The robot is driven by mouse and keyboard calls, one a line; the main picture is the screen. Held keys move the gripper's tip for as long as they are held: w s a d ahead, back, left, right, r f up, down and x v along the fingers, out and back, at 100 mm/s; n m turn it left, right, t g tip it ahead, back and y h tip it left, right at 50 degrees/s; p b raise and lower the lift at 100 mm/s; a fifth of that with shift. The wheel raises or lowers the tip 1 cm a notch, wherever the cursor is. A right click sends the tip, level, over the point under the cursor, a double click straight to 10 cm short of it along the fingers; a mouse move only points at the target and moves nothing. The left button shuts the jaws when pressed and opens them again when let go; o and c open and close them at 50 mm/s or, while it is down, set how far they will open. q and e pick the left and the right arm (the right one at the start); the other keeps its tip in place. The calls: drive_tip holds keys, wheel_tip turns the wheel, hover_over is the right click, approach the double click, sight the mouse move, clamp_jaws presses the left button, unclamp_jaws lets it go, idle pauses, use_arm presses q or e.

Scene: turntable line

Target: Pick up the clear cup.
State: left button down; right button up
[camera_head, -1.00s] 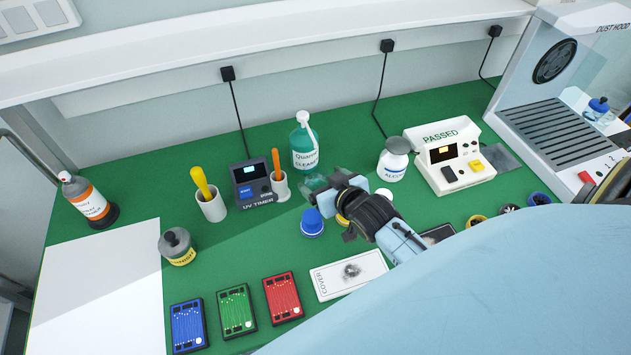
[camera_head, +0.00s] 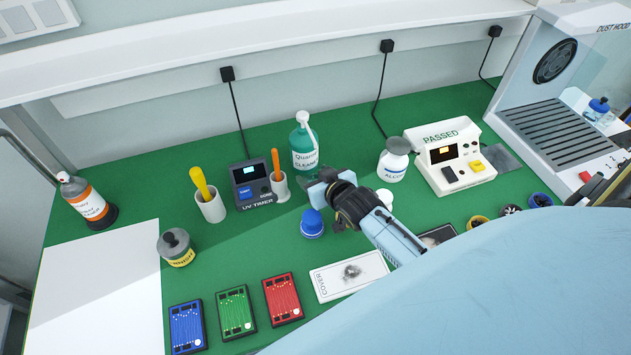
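My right gripper (camera_head: 314,190) reaches in from the right, over the green bench behind the blue-capped jar (camera_head: 312,223). It is at the spot where the clear cup stood, just in front of the green cleaner bottle (camera_head: 304,150). The clear cup is hidden, or almost hidden, behind the gripper, and I cannot make out its outline. The fingertips are seen from behind and above, so I cannot tell whether they are open or shut on the cup. My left gripper is not in view.
Left of the gripper stand the UV timer (camera_head: 251,184) and a holder with an orange handle (camera_head: 280,187). Right of it are a white alcohol bottle (camera_head: 393,162) and the PASSED tester (camera_head: 448,158). A COVER card (camera_head: 348,276) lies in front.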

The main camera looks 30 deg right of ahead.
drive_tip(key=c, duration=0.5)
drive_tip(key=shift+r, duration=0.2)
drive_tip(key=shift+s+r, duration=0.15)
drive_tip(key=shift+r, duration=0.65)
wheel_tip(320, 180, up, 5)
drive_tip(key=s+a, duration=0.2)
drive_tip(key=s, duration=0.7)
drive_tip(key=s+a, duration=0.2)
drive_tip(key=s, duration=0.8)
drive_tip(key=shift+a, duration=0.3)
